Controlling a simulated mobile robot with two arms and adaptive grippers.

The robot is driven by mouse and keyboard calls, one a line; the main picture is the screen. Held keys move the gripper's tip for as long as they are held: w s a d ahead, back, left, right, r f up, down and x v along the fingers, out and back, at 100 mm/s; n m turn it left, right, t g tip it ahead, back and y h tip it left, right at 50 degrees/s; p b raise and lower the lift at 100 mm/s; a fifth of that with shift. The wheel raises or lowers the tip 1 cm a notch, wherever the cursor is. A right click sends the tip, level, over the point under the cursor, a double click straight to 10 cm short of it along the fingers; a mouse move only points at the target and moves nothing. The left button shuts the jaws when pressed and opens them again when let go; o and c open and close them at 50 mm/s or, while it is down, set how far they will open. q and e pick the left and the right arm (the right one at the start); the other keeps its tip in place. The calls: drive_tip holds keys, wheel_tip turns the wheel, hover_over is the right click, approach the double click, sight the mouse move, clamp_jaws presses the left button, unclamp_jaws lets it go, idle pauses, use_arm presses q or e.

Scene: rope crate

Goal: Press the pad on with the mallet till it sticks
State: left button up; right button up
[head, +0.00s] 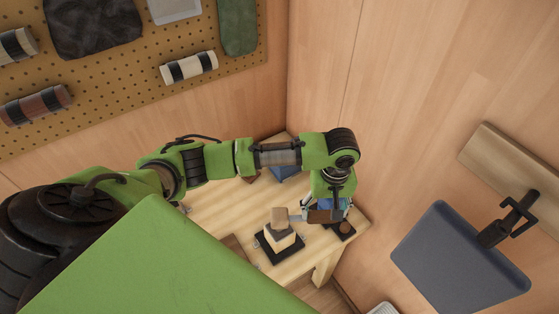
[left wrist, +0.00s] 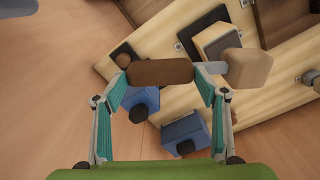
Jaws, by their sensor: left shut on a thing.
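My left gripper (head: 328,208) is shut on the brown handle of the mallet (head: 280,214). In the left wrist view the fingers (left wrist: 160,76) close around the handle, and the mallet's pale wooden head (left wrist: 248,68) sticks out to the right on a grey shaft. A pale block (head: 279,239) with a grey-brown top, which may be the pad (left wrist: 224,46), stands on a black base. The mallet head overlaps this top in the head view and lies beside it in the wrist view. I cannot tell whether they touch. My right gripper is not in view.
The wooden bench (head: 215,205) stands in a corner against wooden walls. A dark tray (head: 347,236) with a round brown thing lies by its right edge. Blue blocks (left wrist: 183,138) show below the gripper. A pegboard (head: 140,85) hangs behind; a grey panel (head: 460,262) is at right.

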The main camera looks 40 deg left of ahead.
use_arm(q)
drive_tip(key=shift+s+f, duration=0.1)
drive_tip(key=shift+r, duration=3.55)
